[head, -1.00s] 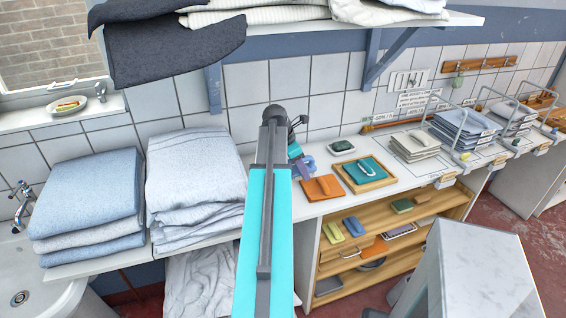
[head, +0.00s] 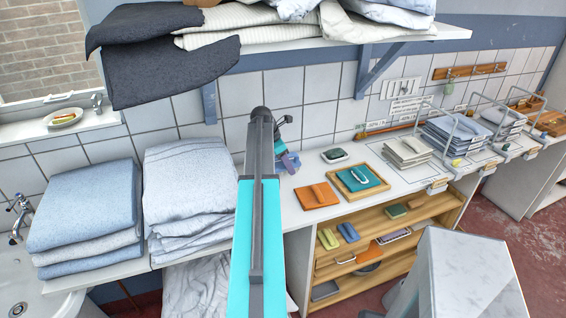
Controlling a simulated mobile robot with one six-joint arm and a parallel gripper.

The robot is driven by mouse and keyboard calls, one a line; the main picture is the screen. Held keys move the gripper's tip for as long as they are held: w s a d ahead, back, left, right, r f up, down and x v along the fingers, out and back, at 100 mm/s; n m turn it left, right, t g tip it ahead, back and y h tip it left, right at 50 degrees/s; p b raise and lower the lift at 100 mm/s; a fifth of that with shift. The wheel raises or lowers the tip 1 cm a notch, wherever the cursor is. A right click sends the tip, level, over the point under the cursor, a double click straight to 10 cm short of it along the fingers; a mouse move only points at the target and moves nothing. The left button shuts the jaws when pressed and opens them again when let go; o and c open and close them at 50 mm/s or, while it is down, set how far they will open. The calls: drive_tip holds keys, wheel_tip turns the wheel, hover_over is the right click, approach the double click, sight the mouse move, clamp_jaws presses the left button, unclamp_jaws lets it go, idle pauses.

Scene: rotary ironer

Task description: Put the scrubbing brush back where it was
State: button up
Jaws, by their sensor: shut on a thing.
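My gripper (head: 284,150) is above the back of the white counter, beyond the end of my cyan arm link. It is shut on a small lavender-blue thing (head: 291,162), which I take to be the scrubbing brush. My arm and gripper hide part of it, and I cannot make out its bristles. It seems raised above the counter, left of a dark green item on a white dish (head: 334,160). An orange block with a grip (head: 317,195) lies on the counter in front and to the right. A teal brush-like piece (head: 358,179) lies in a wooden tray (head: 383,187).
Folded towel stacks (head: 85,215) fill the counter's left. A shelf with cloths (head: 380,42) overhangs the back. Wire racks with folded cloths (head: 452,132) stand right. An open wooden shelf unit (head: 405,225) below holds several coloured pieces. A marble-topped block (head: 468,275) stands front right.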

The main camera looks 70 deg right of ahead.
sight(282, 163)
drive_tip(key=shift+w+d+f+p, duration=0.15)
drive_tip(key=shift+w+d+p, duration=0.3)
drive_tip(key=shift+w+d, duration=0.65)
drive_tip(key=shift+w+d+f+p, duration=0.1)
drive_tip(key=shift+w+d+p, duration=0.5)
drive_tip(key=shift+d, duration=0.7)
drive_tip(key=shift+w, duration=0.15)
drive_tip(key=shift+f, duration=0.15)
drive_tip(key=shift+f+p, duration=0.8)
drive_tip(key=shift+f, duration=0.8)
drive_tip(key=shift+f, duration=0.1)
drive_tip(key=o, duration=1.2)
